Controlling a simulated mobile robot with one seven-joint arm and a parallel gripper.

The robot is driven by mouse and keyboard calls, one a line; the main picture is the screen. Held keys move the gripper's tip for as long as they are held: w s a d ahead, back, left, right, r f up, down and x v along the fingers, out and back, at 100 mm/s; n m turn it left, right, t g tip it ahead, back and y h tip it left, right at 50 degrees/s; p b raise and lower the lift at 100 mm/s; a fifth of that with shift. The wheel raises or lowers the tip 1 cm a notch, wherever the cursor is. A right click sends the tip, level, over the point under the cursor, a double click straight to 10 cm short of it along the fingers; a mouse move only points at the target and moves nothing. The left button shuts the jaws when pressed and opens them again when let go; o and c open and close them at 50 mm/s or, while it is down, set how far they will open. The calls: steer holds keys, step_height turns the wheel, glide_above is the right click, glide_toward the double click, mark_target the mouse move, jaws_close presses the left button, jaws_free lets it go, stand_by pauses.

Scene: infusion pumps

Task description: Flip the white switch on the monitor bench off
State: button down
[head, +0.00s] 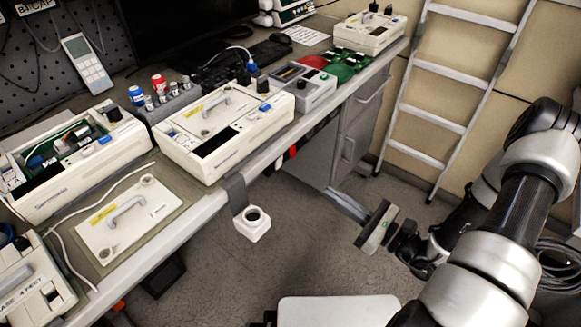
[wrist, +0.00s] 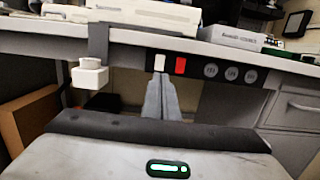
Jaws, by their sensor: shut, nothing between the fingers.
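The white switch (wrist: 159,62) sits on a black panel under the front edge of the monitor bench (wrist: 130,37), just left of a red switch (wrist: 180,66). My gripper (wrist: 161,78) is shut and empty. In the wrist view its fingertips point forward just below the white switch; I cannot tell whether they touch it. In the head view my gripper (head: 332,194) is below and in front of the bench edge, apparently short of the panel. The red switch (head: 292,151) shows there under the bench edge.
Round sockets (wrist: 231,73) line the panel right of the switches. A white cup-like holder (head: 252,223) hangs on a strap from the bench edge, left of my gripper. Pump housings (head: 215,125) stand on the bench. Drawers (wrist: 292,112) are at right. The floor (head: 215,275) in front is largely open.

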mark_target(280, 160)
steer(key=b+x, duration=0.1)
steer(key=x, duration=1.2)
steer(key=shift+w+a+r+b, duration=0.1)
steer(key=shift+w+a+b, duration=0.1)
steer(key=shift+a+b, duration=0.15)
steer(key=shift+a, duration=0.1)
